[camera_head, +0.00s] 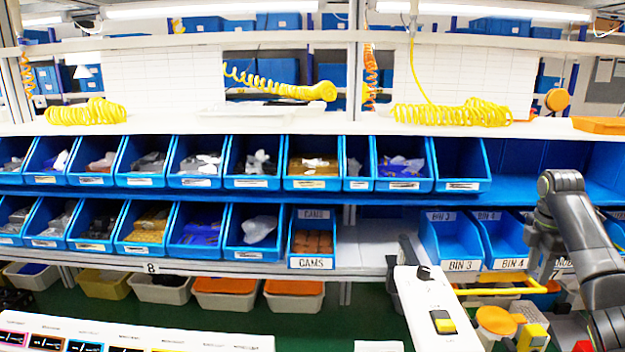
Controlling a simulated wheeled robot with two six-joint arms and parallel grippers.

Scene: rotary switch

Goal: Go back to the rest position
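My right arm comes in from the right edge, bends at a dark elbow and reaches down. Its gripper end (541,258) hangs in front of BIN 4 and the bin to its right, small and dark. Its fingers are partly lost against the bins, so I cannot tell whether they are open or shut. It stands to the right of a white fixture (430,300) with a black knob (424,272) and a yellow square (442,322) with a dark part. My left gripper is not in view.
Two rows of blue bins (255,165) fill the shelves. A CAMS bin (312,262) and BIN 3 (462,265) stand in the lower row. A white labelled panel (150,338) lies at bottom left. A yellow bar (490,291) and orange-yellow parts (495,320) crowd the bottom right.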

